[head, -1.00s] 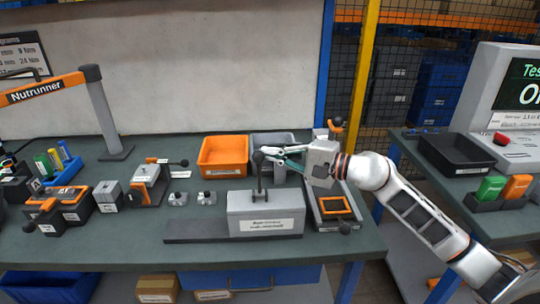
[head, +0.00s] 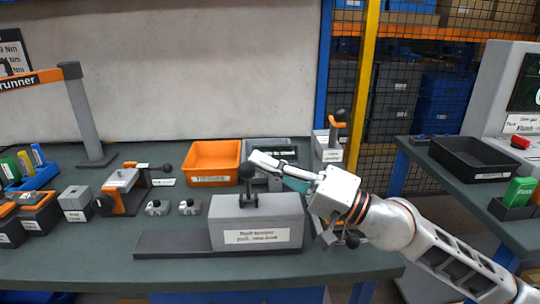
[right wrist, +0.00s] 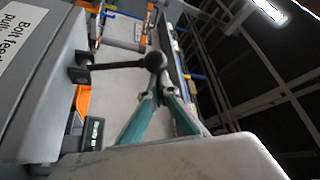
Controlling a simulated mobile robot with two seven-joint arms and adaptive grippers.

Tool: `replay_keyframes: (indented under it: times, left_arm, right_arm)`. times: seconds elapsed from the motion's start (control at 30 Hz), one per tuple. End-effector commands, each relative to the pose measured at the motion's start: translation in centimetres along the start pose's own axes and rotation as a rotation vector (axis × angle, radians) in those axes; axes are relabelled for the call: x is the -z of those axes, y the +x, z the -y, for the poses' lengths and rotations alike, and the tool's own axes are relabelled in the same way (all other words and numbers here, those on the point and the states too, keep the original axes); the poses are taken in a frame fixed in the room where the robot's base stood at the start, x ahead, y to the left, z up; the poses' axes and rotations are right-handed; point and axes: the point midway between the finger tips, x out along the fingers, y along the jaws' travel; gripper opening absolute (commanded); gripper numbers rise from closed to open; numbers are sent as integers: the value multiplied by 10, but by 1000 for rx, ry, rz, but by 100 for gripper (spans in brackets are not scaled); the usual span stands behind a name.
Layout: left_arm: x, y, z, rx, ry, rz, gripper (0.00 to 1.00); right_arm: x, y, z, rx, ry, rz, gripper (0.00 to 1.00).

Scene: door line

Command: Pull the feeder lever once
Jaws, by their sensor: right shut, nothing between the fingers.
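The bolt feeder is a grey box (head: 256,222) with a white label, on a dark base plate at the front of the bench. Its lever (head: 246,173) rises from the box top, with a black ball knob on a short rod. In the right wrist view the knob (right wrist: 155,61) is just beyond my fingertips. My right gripper (head: 257,166) comes in from the right at the knob. Its teal fingers (right wrist: 155,92) converge, shut and empty. Whether they touch the knob is unclear. My left gripper is not in view.
Behind the feeder stand an orange bin (head: 213,157) and a grey bin (head: 283,146), close to my right fingers. A grey block with an orange-handled lever (head: 328,147) is at the back right. Small fixtures (head: 157,208) lie to the left. A second bench (head: 450,185) is at right.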

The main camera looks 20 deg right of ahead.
Motion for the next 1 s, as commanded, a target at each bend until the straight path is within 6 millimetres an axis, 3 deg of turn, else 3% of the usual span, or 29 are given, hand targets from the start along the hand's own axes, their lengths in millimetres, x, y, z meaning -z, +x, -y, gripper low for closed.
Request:
replay_keyframes:
  times: [1.0]
  left_arm:
    - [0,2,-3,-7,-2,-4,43]
  right_arm:
    - [-11,0,-3,4,-8,7,0]
